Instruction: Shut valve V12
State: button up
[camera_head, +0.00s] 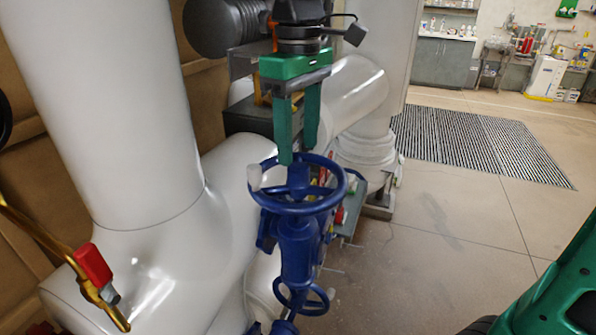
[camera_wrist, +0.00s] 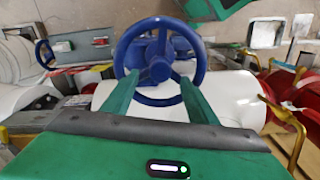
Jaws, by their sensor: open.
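A blue handwheel (camera_head: 300,208) sits on top of an upright blue valve body (camera_head: 296,245) beside a large white pipe in the head view. No V12 label is readable. My gripper (camera_head: 298,155) points down, with its green fingers apart and empty at the wheel's far side. In the wrist view the wheel (camera_wrist: 160,69) lies ahead, and the fingertips of my gripper (camera_wrist: 159,78) overlap its lower part, one on each side of the hub. I cannot tell whether they touch it.
A smaller blue wheel (camera_head: 303,300) is lower down. White pipes (camera_head: 110,110) crowd the left side. Open floor (camera_head: 430,250) and a striped grate (camera_head: 475,145) lie to the right.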

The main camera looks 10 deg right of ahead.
aim_at(299, 167)
jog(key=n, duration=0.6)
jog(key=shift+n, duration=0.4)
jog(key=n, duration=0.5)
jog(key=shift+n, duration=0.4)
jog(key=shift+f, duration=0.1)
jog(key=shift+f, duration=3.4)
jog(key=shift+c, duration=0.3)
jog(key=c, duration=0.6)
jog(key=shift+d, duration=0.1)
jog(key=shift+c, duration=0.2)
jog(key=shift+m, duration=0.3)
